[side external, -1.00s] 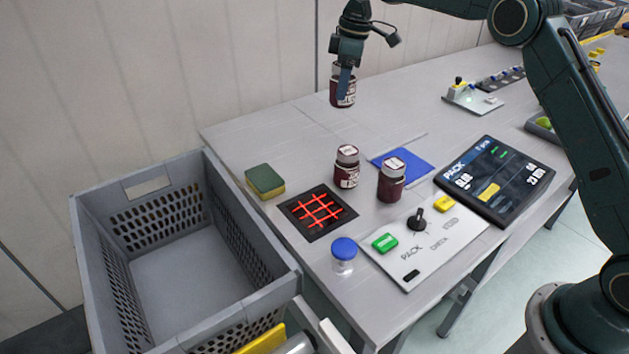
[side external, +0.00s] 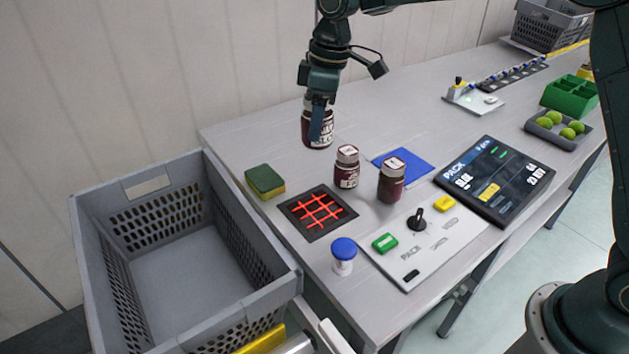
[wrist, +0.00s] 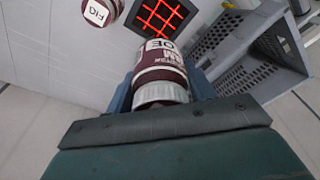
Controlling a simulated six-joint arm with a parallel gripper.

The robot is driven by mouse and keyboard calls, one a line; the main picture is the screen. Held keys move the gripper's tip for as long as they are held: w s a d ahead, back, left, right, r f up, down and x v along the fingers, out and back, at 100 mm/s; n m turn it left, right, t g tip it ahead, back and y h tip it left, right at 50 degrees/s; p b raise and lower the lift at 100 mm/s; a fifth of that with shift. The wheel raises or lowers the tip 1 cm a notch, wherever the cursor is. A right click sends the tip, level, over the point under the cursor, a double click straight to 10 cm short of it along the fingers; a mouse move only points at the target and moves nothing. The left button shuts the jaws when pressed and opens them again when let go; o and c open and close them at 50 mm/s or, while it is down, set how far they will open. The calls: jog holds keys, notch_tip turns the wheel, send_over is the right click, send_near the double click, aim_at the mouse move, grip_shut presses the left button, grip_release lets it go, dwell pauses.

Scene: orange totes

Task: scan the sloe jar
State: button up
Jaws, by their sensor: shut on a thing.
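My gripper (side external: 320,122) is shut on a dark red jar with a white label, the sloe jar (side external: 315,135). In the wrist view, the jar (wrist: 161,72) lies between my fingers, and its label partly reads "OE" and "JAM". In the side view it hangs upright behind the scanner, apparently above the table. The scanner (side external: 317,212) is a black square plate with glowing red crossed lines, and it also shows in the wrist view (wrist: 160,14). Nothing rests on it.
Two similar jars stand right of the scanner, one nearer (side external: 391,182) and one behind (side external: 346,170); the wrist view shows a "FIG" lid (wrist: 97,12). A sponge (side external: 265,180), grey crate (side external: 172,335), blue-topped item (side external: 344,250), control panel (side external: 420,250) and screen (side external: 495,180) surround the scanner.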

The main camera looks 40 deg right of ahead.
aim_at(318, 144)
jog(key=f, duration=0.2)
jog(key=s+f, duration=0.1)
jog(key=f, duration=0.1)
jog(key=shift+a, duration=0.3)
jog(key=shift+f, duration=0.55)
jog(key=shift+f, duration=0.15)
jog(key=shift+f, duration=4.05)
jog(key=shift+r, duration=2.25)
